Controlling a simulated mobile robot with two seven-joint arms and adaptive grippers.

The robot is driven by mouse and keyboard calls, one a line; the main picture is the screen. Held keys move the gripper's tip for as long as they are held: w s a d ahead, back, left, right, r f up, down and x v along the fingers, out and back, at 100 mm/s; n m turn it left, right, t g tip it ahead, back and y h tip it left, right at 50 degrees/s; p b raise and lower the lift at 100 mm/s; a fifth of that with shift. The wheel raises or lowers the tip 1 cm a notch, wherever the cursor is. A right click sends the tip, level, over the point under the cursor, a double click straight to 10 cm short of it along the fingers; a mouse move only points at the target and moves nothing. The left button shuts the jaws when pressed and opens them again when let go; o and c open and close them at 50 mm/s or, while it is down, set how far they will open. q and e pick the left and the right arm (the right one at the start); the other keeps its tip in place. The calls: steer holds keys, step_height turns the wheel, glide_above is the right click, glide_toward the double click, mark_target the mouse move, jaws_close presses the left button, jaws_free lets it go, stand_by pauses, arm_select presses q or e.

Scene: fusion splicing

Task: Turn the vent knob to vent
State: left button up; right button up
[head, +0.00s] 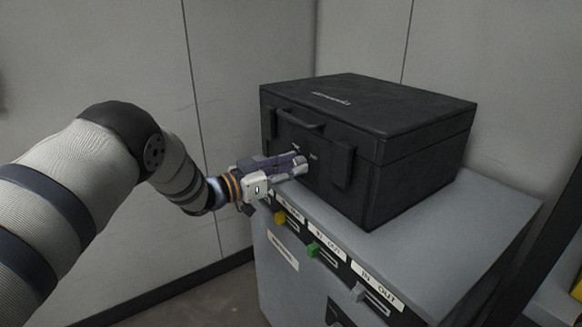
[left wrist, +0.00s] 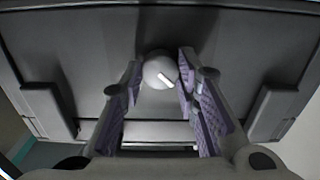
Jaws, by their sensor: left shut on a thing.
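The vent knob (left wrist: 158,72) is a round grey knob with a white pointer mark, on the front of a black case. In the head view my left gripper (head: 303,164) reaches the front of the black case (head: 365,150) and hides most of the knob. Small white labels show beside the fingertips, too small to read. My right gripper is not in view.
The case stands closed on a grey cabinet (head: 490,215). Its front has a carry handle (head: 297,120) and latches (head: 342,166). Below are yellow (head: 280,217), green (head: 313,249) and grey (head: 358,292) tabs with labels. Grey wall panels stand behind.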

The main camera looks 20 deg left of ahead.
arm_select(q)
steer(key=o, duration=1.2)
steer(key=shift+c, duration=0.2)
steer(key=v, duration=1.2)
